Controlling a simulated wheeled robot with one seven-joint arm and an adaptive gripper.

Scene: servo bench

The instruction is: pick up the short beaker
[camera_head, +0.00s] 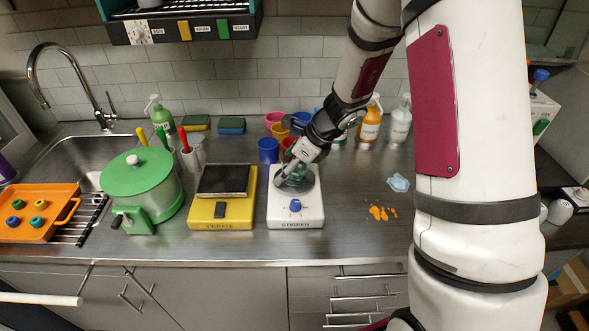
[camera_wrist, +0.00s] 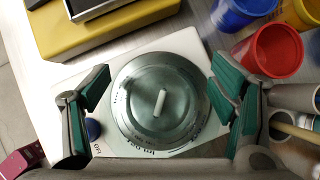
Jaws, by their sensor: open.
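The short beaker (camera_wrist: 160,128) is clear glass with dark markings and a white stir bar in it. It stands on the round plate of the white stirrer (camera_head: 306,216). In the head view the beaker (camera_head: 295,184) is partly hidden by my gripper (camera_head: 284,172). In the wrist view my gripper (camera_wrist: 160,105) is open, with one green-padded finger on each side of the beaker. The beaker lies between the fingers, and gaps show on both sides.
The yellow vibrating unit (camera_head: 221,213) stands left of the stirrer. Blue (camera_head: 268,150), red and other coloured cups stand just behind it. Orange spots (camera_head: 381,213) and a crumpled blue cloth (camera_head: 398,182) lie to the right. The bench there is mostly clear.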

